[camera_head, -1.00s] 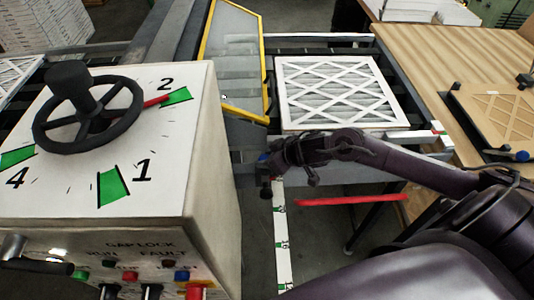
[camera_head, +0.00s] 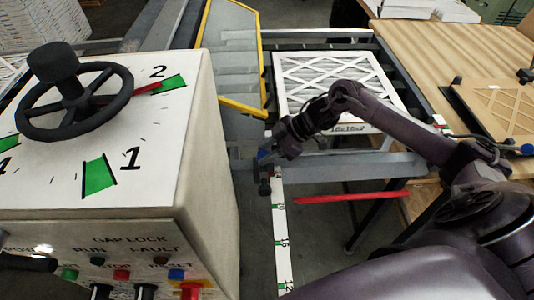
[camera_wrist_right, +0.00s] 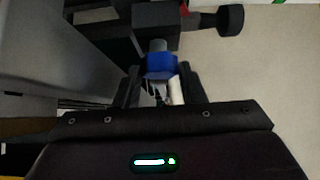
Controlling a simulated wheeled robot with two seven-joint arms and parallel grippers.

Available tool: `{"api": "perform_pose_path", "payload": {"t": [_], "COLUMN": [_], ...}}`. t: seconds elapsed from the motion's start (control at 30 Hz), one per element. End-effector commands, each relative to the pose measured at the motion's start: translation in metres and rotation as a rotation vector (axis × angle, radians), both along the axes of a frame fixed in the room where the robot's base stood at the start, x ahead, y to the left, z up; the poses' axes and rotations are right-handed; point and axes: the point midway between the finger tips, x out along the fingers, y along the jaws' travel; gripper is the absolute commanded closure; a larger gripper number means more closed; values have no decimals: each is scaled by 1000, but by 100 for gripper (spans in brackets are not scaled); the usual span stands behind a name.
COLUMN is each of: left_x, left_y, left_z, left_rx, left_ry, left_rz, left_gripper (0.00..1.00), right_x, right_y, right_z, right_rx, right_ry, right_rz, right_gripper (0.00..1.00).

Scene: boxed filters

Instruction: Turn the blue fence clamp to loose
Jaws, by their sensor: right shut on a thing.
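The blue fence clamp (camera_head: 264,154) shows as a small blue patch by the dark fence block (camera_head: 264,187), at the top of the white scale strip. My right gripper (camera_head: 272,152) reaches it from the upper right in the head view. In the right wrist view the blue clamp (camera_wrist_right: 161,66) sits between the tips of the two dark fingers (camera_wrist_right: 160,82), and the gripper is shut on it. The fingers partly hide it, so I cannot read its setting. My left gripper is in neither view.
A control box (camera_head: 100,190) with a black handwheel (camera_head: 75,100) stands at left. A yellow-framed guard (camera_head: 228,60) is behind the clamp. A white lattice filter (camera_head: 325,82) lies on the rails. A red bar (camera_head: 350,197) sticks out below my right forearm.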

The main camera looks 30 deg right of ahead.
Motion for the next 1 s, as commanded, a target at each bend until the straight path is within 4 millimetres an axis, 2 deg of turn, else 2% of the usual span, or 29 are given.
{"api": "perform_pose_path", "payload": {"t": [0.5,0.53,0.67,1.0], "left_x": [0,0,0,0], "left_y": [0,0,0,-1], "left_z": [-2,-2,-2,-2], "left_rx": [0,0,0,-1], "left_ry": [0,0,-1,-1], "left_rz": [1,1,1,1], "left_gripper": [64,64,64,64], "right_x": [0,0,0,1], "right_y": [0,0,0,-1], "right_z": [-1,-1,-1,0], "right_rx": [-2,-2,-2,-2], "right_ry": [2,2,3,-2], "right_rz": [19,19,18,16], "right_gripper": [86,61,44,42]}}
